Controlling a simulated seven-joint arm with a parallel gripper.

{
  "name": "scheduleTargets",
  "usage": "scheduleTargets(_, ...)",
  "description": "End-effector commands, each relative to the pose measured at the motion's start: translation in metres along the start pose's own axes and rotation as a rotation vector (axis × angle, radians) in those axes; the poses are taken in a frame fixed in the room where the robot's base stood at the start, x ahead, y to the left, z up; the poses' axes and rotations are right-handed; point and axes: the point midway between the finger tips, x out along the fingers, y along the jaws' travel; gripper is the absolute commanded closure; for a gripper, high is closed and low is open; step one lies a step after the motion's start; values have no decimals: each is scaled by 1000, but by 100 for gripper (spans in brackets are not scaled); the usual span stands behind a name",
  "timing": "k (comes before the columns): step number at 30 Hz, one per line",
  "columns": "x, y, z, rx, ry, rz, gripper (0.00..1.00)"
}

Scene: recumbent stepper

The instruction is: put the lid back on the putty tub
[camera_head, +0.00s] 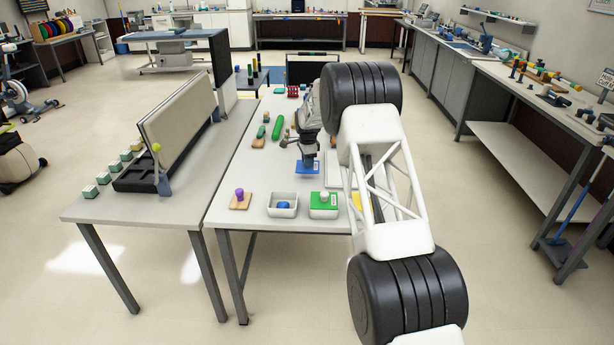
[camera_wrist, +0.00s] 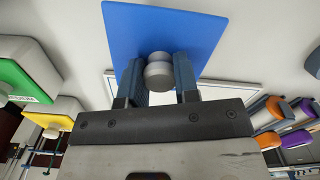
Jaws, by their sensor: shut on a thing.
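The blue square lid (camera_head: 307,168) with a grey knob is below my gripper (camera_head: 308,152), over the white table. In the wrist view, my gripper (camera_wrist: 158,78) is shut on the grey knob (camera_wrist: 158,66), and the flat blue lid (camera_wrist: 205,28) spreads out beyond the fingers. I cannot tell whether the lid touches the table or hangs just above it. The open white putty tub (camera_head: 283,212) stands near the table's front edge, with blue putty (camera_head: 284,205) inside. It is in front of the lid and a little left.
A tub with a green lid (camera_head: 324,211) stands right of the open tub. A yellow-lidded tub (camera_wrist: 50,122) is beside that one. A wooden block with a purple knob (camera_head: 240,201) is to the left. Green cylinders (camera_head: 277,128) lie farther back.

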Motion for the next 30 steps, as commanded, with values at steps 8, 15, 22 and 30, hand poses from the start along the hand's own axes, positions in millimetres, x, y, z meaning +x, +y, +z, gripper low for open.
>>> scheduleTargets(8, -14, 0, 0, 0, 0, 1, 100)
scheduleTargets(15, -26, 0, 0, 0, 0, -1, 100)
scheduleTargets(22, -30, 0, 0, 0, 0, 0, 100)
scheduleTargets(30, -30, 0, 0, 0, 0, 0, 100)
